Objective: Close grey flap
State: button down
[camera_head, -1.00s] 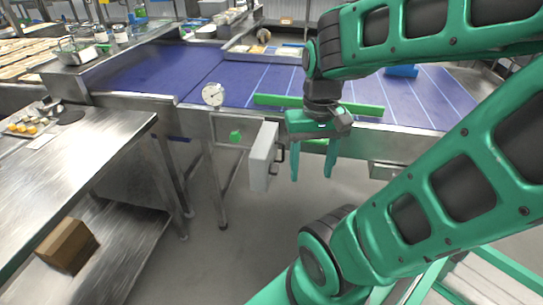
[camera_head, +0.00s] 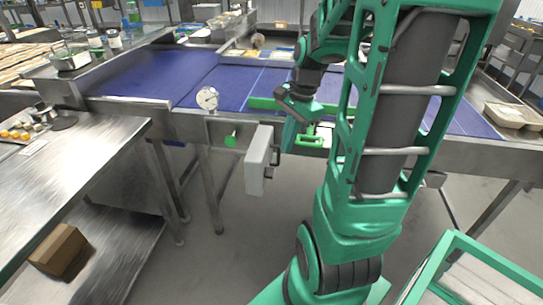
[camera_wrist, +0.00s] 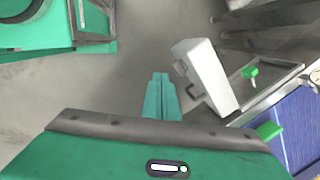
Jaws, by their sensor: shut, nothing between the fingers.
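The grey flap (camera_head: 259,160) stands swung out from the front of the conveyor frame, open, with a dark handle on its right face. Behind its left edge is the recess with a green knob (camera_head: 231,140). In the wrist view the flap (camera_wrist: 207,76) is right of the fingers, its handle facing them, and the green knob (camera_wrist: 250,71) lies beyond it. My gripper (camera_head: 287,148) is just right of the flap in the head view. In the wrist view my gripper (camera_wrist: 161,76) has its fingers together and empty, with a gap to the flap.
A round gauge (camera_head: 207,98) sits above the recess. The blue conveyor (camera_head: 140,75) and its metal edge run behind the flap. A steel table (camera_head: 60,160) is at the left, with a cardboard box (camera_head: 61,251) on its lower shelf. The floor below the flap is clear.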

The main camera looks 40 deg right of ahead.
aim_at(266, 160)
jog(key=w+d+f+m+t+y, duration=0.15)
jog(key=w+d+f+m, duration=0.25)
jog(key=w+d+m, duration=0.5)
jog(key=s+a+x, duration=0.1)
jog(key=a+x, duration=0.1)
jog(key=x, duration=0.8)
jog(key=shift+m, duration=0.3)
jog(key=shift+s+t, duration=0.1)
jog(key=shift+t, duration=0.15)
